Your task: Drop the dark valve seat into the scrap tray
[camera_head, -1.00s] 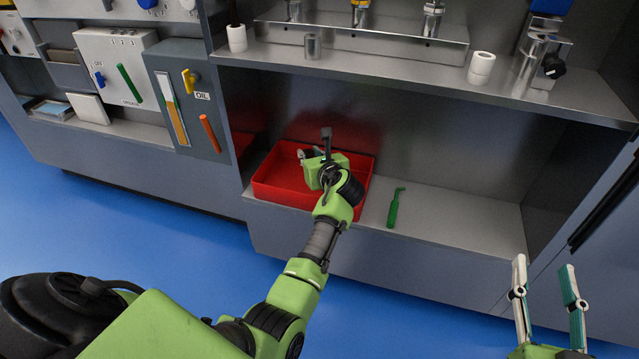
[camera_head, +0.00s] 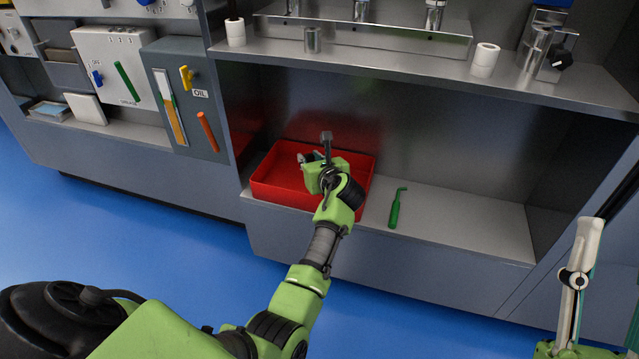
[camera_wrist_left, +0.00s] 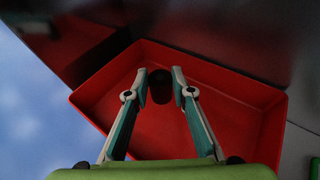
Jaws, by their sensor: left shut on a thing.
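The scrap tray (camera_head: 275,194) is a red open box on the lower shelf, and it also fills much of the left wrist view (camera_wrist_left: 245,125). My left gripper (camera_head: 314,158) is above the tray, its fingers partly hidden by its own wrist in the head view. In the left wrist view the fingertips (camera_wrist_left: 160,84) are shut on the dark valve seat (camera_wrist_left: 160,90), a small dark cylinder seen against the tray's red inside. My right gripper (camera_head: 607,275) is at the lower right, fingers apart and empty, partly cut off by the picture's edge.
A green tool (camera_head: 396,210) lies on the lower shelf right of the tray. On the upper shelf stand a grey cylinder (camera_head: 312,40) and pale cylinders (camera_head: 484,60) (camera_head: 236,32). The lower shelf right of the tool is clear. The upper shelf overhangs the back.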

